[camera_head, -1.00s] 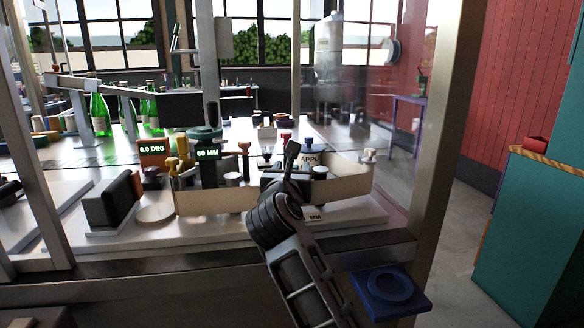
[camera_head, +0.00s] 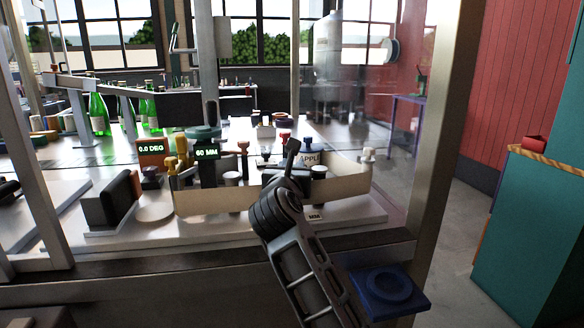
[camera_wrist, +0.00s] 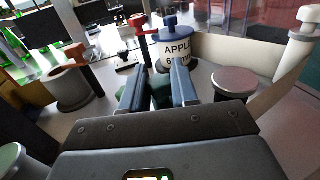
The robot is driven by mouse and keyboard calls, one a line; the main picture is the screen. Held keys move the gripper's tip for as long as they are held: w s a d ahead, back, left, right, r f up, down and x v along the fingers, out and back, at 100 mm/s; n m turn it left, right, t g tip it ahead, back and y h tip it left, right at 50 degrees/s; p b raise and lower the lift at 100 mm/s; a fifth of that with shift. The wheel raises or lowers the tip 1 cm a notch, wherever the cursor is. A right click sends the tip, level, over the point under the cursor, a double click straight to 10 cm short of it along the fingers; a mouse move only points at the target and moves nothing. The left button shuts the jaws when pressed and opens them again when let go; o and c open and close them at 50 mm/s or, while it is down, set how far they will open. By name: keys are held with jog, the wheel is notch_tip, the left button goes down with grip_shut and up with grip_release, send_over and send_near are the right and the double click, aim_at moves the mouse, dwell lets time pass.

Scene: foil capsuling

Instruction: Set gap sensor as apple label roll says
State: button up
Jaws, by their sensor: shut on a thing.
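The apple label roll (camera_wrist: 178,55) is a white roll with a blue knob on top, standing just beyond my fingertips in the wrist view. "APPL" and a partly hidden figure below it show on its face. It also shows in the head view (camera_head: 311,158). My gripper (camera_wrist: 160,85) is shut on a dark green part, mostly hidden between and below the fingers. I take it for the gap sensor's knob, but its shape is unclear. In the head view my wrist hides the grip. A display (camera_head: 207,152) reads 60 MM.
A grey-topped cylinder (camera_wrist: 236,83) stands right of my fingers, near a cream curved band (camera_wrist: 240,55) and a pale-topped post (camera_wrist: 304,35). Another display (camera_head: 151,148) reads 0.0 DEG. A metal frame post (camera_head: 436,150) stands right.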

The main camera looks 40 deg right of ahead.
jog(key=shift+r, duration=0.2)
grip_shut()
